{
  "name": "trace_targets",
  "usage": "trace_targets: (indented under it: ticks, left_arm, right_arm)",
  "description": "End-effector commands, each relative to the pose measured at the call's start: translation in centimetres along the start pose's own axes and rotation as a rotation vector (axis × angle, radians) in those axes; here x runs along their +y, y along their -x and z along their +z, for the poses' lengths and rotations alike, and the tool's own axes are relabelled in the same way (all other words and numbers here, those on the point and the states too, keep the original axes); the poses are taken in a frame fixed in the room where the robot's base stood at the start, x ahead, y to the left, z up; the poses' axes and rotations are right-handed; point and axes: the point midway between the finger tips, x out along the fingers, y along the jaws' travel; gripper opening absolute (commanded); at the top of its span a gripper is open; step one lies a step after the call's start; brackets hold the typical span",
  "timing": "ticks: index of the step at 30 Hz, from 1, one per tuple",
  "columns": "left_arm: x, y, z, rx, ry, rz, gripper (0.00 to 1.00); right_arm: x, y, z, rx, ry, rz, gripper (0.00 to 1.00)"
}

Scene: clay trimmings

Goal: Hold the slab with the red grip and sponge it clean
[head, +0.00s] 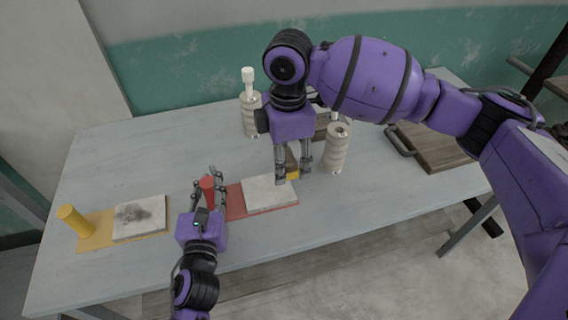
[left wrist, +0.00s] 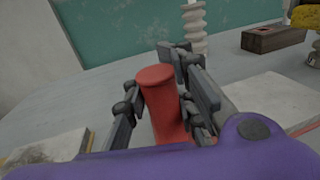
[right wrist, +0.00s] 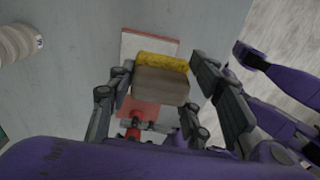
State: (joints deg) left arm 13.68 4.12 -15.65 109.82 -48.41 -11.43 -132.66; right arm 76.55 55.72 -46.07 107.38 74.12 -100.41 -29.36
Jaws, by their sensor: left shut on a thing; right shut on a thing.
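A pale slab (head: 268,194) lies on a red base (head: 236,205) with an upright red grip (head: 208,186). My left gripper (head: 208,184) is shut around this grip; the left wrist view shows the red cylinder (left wrist: 162,100) between its fingers. My right gripper (head: 292,172) is shut on a sponge block with a brown back (right wrist: 160,84) and a yellow sponge face (right wrist: 160,61). The sponge is over the far right part of the slab; I cannot tell whether it touches. The visible slab top looks mostly clean.
At the left, a smudged slab (head: 138,217) lies on a yellow base (head: 92,232) with a yellow grip (head: 74,221). A brown board (head: 432,148) lies at the right. The table's front edge is close.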

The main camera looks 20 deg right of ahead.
Motion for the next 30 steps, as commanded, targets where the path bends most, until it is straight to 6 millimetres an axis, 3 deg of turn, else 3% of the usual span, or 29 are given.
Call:
trace_targets:
  ticks: [2,3,9,20,23,30]
  left_arm:
    - [0.0,0.0,0.0,0.000,-0.001,0.000,0.00]
    - [0.0,0.0,0.0,0.000,-0.001,0.000,0.21]
    - [0.0,0.0,0.0,0.000,0.000,0.000,0.46]
    - [0.0,0.3,-0.1,0.001,0.000,0.000,0.46]
    - [0.1,1.4,-0.1,0.002,0.000,0.001,0.46]
    - [0.0,6.4,-0.1,0.004,0.001,0.002,0.46]
  right_arm:
    - [0.0,0.0,0.0,0.000,0.000,0.000,0.18]
    - [0.0,0.0,0.0,0.000,0.000,0.000,0.18]
    - [0.0,0.0,0.0,0.000,0.000,0.000,0.18]
    - [0.0,0.0,0.0,0.000,0.000,0.000,0.18]
    - [0.0,0.0,0.0,0.000,0.000,0.000,0.18]
    - [0.0,0.0,0.0,0.000,0.000,0.000,0.18]
